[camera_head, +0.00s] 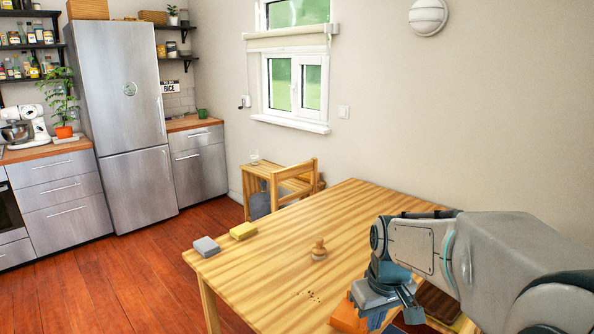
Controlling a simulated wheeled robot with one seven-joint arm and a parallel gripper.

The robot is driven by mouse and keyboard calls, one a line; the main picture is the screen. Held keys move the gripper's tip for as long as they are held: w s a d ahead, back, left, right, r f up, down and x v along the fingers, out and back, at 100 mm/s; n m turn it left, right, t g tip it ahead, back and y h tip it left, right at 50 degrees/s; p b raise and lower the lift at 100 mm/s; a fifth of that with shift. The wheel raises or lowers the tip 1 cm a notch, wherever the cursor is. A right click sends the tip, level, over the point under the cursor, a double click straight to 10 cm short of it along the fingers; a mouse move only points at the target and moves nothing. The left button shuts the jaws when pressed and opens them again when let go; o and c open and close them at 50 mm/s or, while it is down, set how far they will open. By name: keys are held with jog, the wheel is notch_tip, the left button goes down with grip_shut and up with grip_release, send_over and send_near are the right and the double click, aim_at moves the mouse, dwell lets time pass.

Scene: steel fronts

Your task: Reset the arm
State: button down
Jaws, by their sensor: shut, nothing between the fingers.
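My arm reaches in from the right edge over the wooden table (270,274). My gripper (392,312) points down at the lower right, shut and empty as far as it shows. It is just over or beside an orange object (347,316), partly hidden behind it. I cannot tell whether they touch.
On the table are a grey block (206,246), a yellow block (243,231), a small wooden-handled item (319,249) and dark crumbs (313,295). A brown board (437,302) lies partly under my arm. A chair (296,183) stands behind. The table's middle is mostly clear.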

jog(key=s+m+t, duration=0.1)
jog(key=s+m, duration=0.2)
jog(key=s, duration=1)
jog(key=shift+s+m, duration=0.15)
jog(key=shift+m, duration=0.25)
